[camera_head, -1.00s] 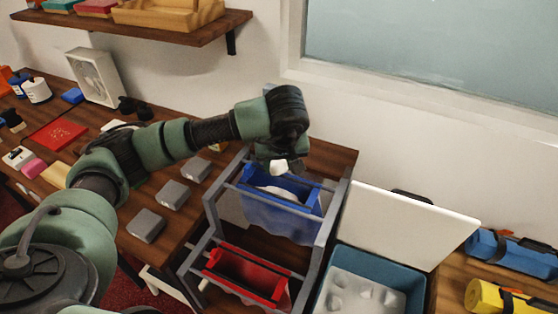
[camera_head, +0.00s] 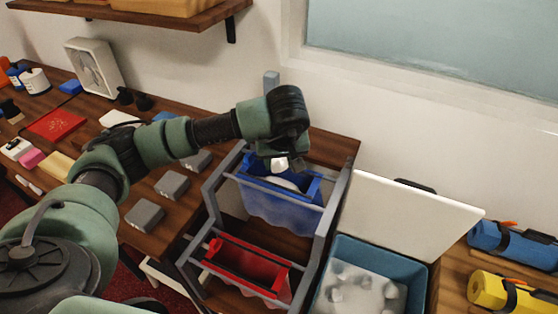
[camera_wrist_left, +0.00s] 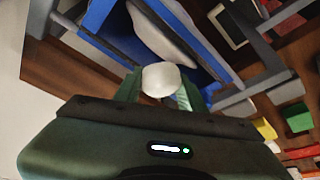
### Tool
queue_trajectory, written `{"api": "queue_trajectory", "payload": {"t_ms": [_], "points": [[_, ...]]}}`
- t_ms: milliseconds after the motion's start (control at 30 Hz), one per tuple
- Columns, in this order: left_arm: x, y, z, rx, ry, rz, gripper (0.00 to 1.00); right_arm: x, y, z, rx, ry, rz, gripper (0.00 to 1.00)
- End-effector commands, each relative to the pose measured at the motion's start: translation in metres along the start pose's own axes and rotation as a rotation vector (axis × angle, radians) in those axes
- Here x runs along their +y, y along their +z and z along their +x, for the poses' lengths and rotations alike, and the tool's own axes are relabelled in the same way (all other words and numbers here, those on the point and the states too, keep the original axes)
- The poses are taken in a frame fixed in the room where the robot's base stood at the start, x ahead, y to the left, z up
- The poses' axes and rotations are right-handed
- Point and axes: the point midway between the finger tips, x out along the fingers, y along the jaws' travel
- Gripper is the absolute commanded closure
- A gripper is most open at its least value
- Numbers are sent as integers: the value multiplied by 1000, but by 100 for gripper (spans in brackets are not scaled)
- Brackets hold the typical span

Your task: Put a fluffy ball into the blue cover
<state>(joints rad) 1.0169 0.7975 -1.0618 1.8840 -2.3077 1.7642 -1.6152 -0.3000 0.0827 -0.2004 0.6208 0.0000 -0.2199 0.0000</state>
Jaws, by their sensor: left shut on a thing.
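My left gripper (camera_head: 279,166) is shut on a white fluffy ball (camera_head: 279,163). The ball also shows between the fingers in the left wrist view (camera_wrist_left: 161,79). The blue cover (camera_head: 283,205) hangs open-topped in the upper part of a grey rack. The gripper and ball are over the cover's opening, towards its back left; how deep they are cannot be told. A white thing (camera_head: 290,184) lies inside the cover and shows beyond the ball in the wrist view (camera_wrist_left: 165,38). My right gripper is not in view.
A red cover (camera_head: 243,268) hangs lower in the grey rack (camera_head: 338,205). A teal box (camera_head: 418,275) with a raised white lid (camera_head: 408,222) stands to the right. Several grey blocks (camera_head: 172,184) lie left of the rack, and blue (camera_head: 512,243) and yellow (camera_head: 508,298) rolls at far right.

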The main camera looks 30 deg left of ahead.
Motion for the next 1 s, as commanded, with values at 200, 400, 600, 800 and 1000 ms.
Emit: {"api": "queue_trajectory", "payload": {"t_ms": [200,400,600,800,1000], "points": [[0,1,4,1,0,0,73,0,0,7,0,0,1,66],[0,1,3,1,0,0,73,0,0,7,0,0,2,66],[0,1,3,0,0,0,35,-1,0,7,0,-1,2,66],[0,1,3,0,0,0,35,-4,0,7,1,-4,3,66],[0,1,3,0,-1,0,9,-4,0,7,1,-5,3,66]]}}
